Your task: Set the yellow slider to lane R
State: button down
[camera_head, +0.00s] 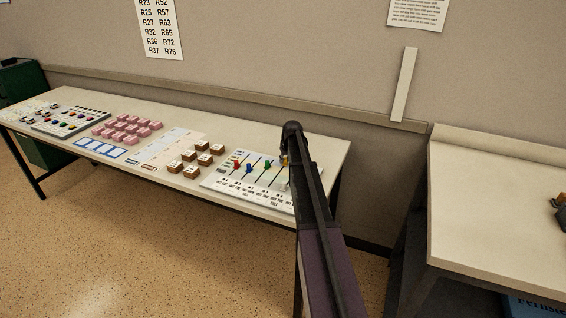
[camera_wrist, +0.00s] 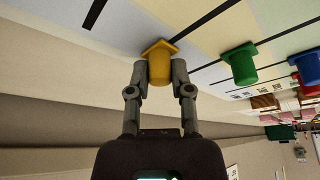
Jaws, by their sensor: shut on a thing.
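The slider board (camera_head: 213,182) is a white panel with dark slots and colored knobs, at the right end of the long table. The yellow slider (camera_wrist: 159,64) is a yellow knob on a square base in the wrist view. In the head view only a bit of yellow (camera_head: 284,160) shows beside my arm. My gripper (camera_wrist: 159,76) is shut on the yellow slider, one finger on each side of it. The green slider (camera_wrist: 240,66) and blue slider (camera_wrist: 307,66) stand to its right in the wrist view. My arm hides the right part of the board in the head view.
Brown blocks (camera_head: 189,156) stand left of the board, then papers and pink blocks (camera_head: 127,127). A second panel (camera_head: 70,120) lies at the table's far left. A separate desk (camera_head: 495,200) stands at the right. The wall runs close behind the table.

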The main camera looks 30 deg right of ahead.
jog(key=shift+w+d, duration=0.2)
jog(key=shift+d, duration=0.05)
jog(key=c, duration=0.5)
grip_release()
jog(key=shift+c, duration=0.2)
jog(key=shift+a, duration=0.1)
